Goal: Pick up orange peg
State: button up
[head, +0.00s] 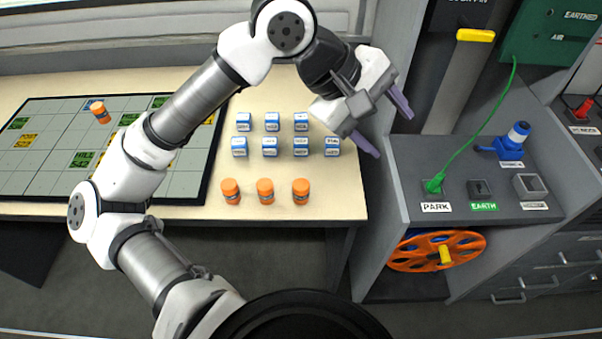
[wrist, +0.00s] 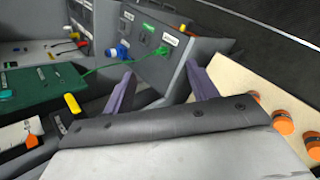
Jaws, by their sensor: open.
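Three orange pegs, left (head: 230,191), middle (head: 265,191) and right (head: 301,191), stand in a row near the front edge of the cream table. Another orange peg (head: 100,112) stands on the gridded board at the left. My gripper (head: 392,132) is open and empty, past the table's right edge and up and right of the row of pegs. In the wrist view my gripper's purple fingers (wrist: 160,72) are spread, pointing toward the grey cabinet. Orange pegs (wrist: 283,122) show at that view's right edge, outside the fingers; one is cut off.
Several blue-and-white blocks (head: 270,146) stand in two rows behind the pegs. The dark gridded board (head: 210,160) covers the table's left. The grey cabinet (head: 500,216) at right carries a green cable plug (head: 434,185), a blue connector (head: 510,145) and, below, an orange reel (head: 415,257).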

jog(key=w+a+f+y, duration=0.3)
jog(key=a+f, duration=0.1)
jog(key=m+y+p, duration=0.1)
jog(key=y+p, duration=0.1)
jog(key=y, duration=0.3)
send_over(301, 184)
notch_tip(301, 184, down, 6)
jog(key=f, duration=0.4)
jog(key=f+p, duration=0.1)
jog(key=f, duration=0.1)
jog(key=shift+s+a+f, duration=0.2)
jog(key=shift+s+f, duration=0.05)
jog(key=shift+f, duration=0.15)
jog(key=shift+w+d+f+p, duration=0.15)
jog(key=shift+f+p, duration=0.5)
jog(key=shift+f, duration=0.9)
jog(key=shift+w+d+f+p, duration=0.1)
jog(key=shift+f+p, duration=0.5)
jog(key=shift+f, duration=0.95)
jog(key=c, duration=1.1)
jog(key=shift+r, duration=0.15)
